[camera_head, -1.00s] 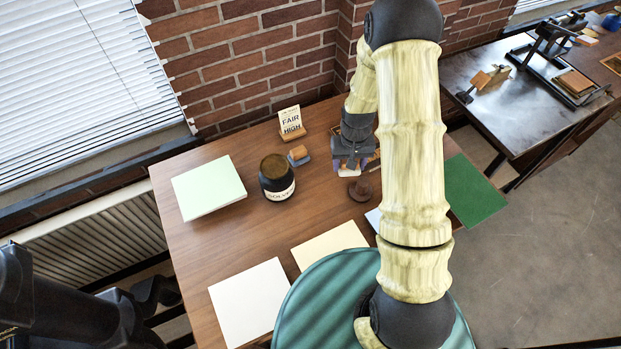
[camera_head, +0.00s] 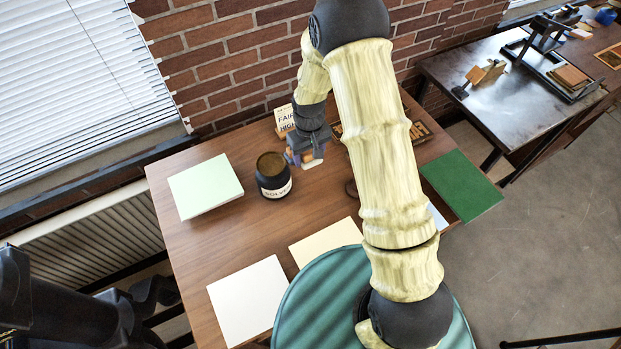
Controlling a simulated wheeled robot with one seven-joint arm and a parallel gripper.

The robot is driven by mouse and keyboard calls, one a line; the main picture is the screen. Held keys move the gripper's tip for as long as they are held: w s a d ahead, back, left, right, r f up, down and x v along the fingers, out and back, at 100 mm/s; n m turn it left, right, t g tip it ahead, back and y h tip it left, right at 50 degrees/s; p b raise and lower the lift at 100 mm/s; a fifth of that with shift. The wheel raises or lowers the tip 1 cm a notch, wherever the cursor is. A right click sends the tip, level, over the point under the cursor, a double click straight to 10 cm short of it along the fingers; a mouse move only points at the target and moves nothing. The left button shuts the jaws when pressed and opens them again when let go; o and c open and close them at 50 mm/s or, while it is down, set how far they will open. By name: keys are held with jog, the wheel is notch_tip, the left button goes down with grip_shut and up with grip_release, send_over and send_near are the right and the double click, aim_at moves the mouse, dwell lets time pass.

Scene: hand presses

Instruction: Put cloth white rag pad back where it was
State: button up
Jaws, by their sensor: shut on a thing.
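My gripper (camera_head: 305,156) hangs over the back middle of the wooden table, just right of the dark jar. It is shut on a small whitish thing, which I take to be the white rag pad (camera_head: 313,164); only its lower edge shows below the fingers. The pad seems to be above the tabletop, but the exact gap is hard to tell. The arm and gripper hide part of the table behind them.
The dark labelled jar (camera_head: 273,176) stands close left of my gripper. A small sign (camera_head: 285,118) stands behind it. Paper stacks (camera_head: 205,186) and a green sheet (camera_head: 461,186) lie on the wooden table (camera_head: 235,236). Another table with a press (camera_head: 547,62) stands at right.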

jog(key=p, duration=0.2)
send_over(309, 179)
jog(key=shift+f, duration=2.9)
notch_tip(309, 179, down, 3)
jog(key=shift+f+p, duration=0.2)
jog(key=shift+p, duration=0.5)
jog(key=shift+f, duration=0.4)
jog(key=shift+f, duration=0.2)
jog(key=o, duration=0.7)
jog(key=shift+s, duration=0.1)
jog(key=shift+c, duration=0.2)
